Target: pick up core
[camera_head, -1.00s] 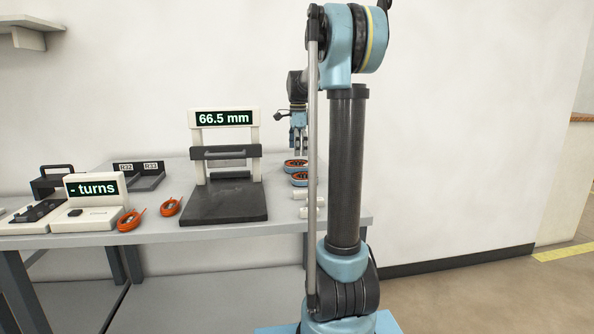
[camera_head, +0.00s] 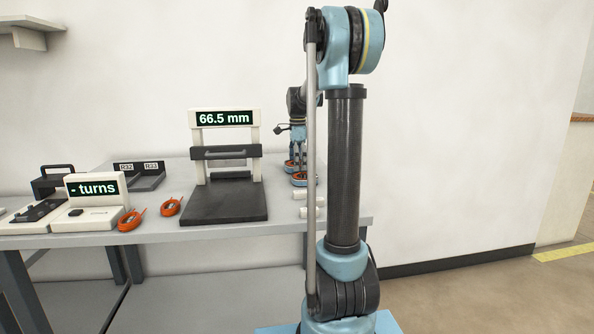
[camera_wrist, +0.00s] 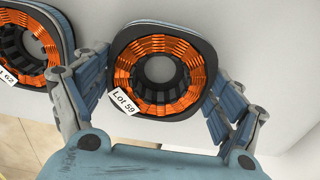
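A ring-shaped core (camera_wrist: 190,62) with copper-orange windings, a dark rim and a "Lot 59" tag lies between my gripper's fingers in the wrist view. My gripper (camera_wrist: 160,72) is open, with one finger on each side of this core, close to its rim; a small gap seems to remain. A second similar core (camera_wrist: 18,28), with a tag partly cut off reading 62, lies to the left, just outside the left finger. In the head view my gripper (camera_head: 297,164) is low over the bench at the cores, and a core (camera_head: 302,180) shows there, partly hidden by my arm.
The grey bench (camera_head: 155,235) also holds a press-like stand (camera_head: 228,206) reading 66.5 mm, a counter box (camera_head: 92,220) reading "- turns", and two orange coils (camera_head: 130,221). A dark labelled rack (camera_head: 139,180) stands behind.

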